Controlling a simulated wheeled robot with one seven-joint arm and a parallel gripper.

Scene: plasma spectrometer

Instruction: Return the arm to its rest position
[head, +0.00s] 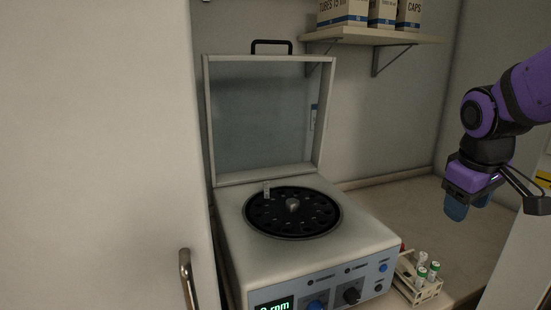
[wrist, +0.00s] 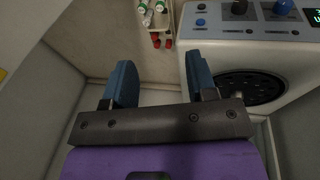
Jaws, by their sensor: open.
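My purple arm comes in from the right in the head view, and my gripper (head: 467,205) hangs at its end, right of the centrifuge and above the bench. In the wrist view my gripper (wrist: 160,85) shows two blue fingers set wide apart with nothing between them. It is open and empty, and touches nothing that I can see.
A centrifuge (head: 250,262) stands with its lid (head: 265,115) raised and its black rotor (head: 270,215) exposed. A rack (head: 405,283) of several tubes stands at its right. Boxes (head: 343,12) sit on a wall shelf (head: 400,39). A pale door (head: 95,160) fills the left.

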